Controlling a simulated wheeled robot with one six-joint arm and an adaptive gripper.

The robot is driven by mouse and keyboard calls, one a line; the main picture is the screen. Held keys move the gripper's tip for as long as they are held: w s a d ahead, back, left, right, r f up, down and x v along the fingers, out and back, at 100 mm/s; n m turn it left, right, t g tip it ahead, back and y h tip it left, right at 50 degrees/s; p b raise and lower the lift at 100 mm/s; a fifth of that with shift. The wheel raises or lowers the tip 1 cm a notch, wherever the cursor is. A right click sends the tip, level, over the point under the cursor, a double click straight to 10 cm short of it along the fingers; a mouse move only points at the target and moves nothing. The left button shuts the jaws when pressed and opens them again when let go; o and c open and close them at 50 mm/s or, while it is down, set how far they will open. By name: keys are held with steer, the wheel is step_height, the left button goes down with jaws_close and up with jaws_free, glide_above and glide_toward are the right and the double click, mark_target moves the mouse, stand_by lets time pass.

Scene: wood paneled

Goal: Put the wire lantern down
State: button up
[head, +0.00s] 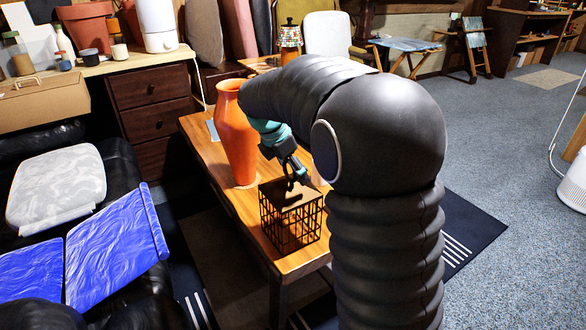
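The wire lantern (291,222) is a dark square cage with a brown top and a ring handle. It is upright at the near end of the wooden table (241,220), and its base appears to be on or just above the tabletop; I cannot tell which. My gripper (299,177) is right at the lantern's top, by the ring. The fingertips are small and dark here, so whether they are closed on the ring is unclear. My arm hides part of the table's right side.
A tall orange vase (236,140) stands on the table just behind and left of the lantern. A black sofa with blue cushions (115,245) is at the left. A dark desk (150,88) stands behind. Open carpet (500,140) lies at the right.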

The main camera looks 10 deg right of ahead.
steer(key=shift+r, duration=0.1)
steer(key=p+v, duration=0.1)
steer(key=v, duration=1.1)
steer(key=s+d+m+t+y, duration=0.2)
steer(key=s+d+m+y, duration=0.15)
steer(key=s+m, duration=1)
steer(key=s+f+m+t, duration=0.1)
steer(key=s+f+m, duration=0.3)
steer(key=s, duration=0.4)
steer(key=s+f+m+t, duration=0.1)
steer(key=s+f+m, duration=0.3)
steer(key=s, duration=0.4)
steer(key=shift+f+y, duration=0.15)
steer(key=shift+y, duration=0.3)
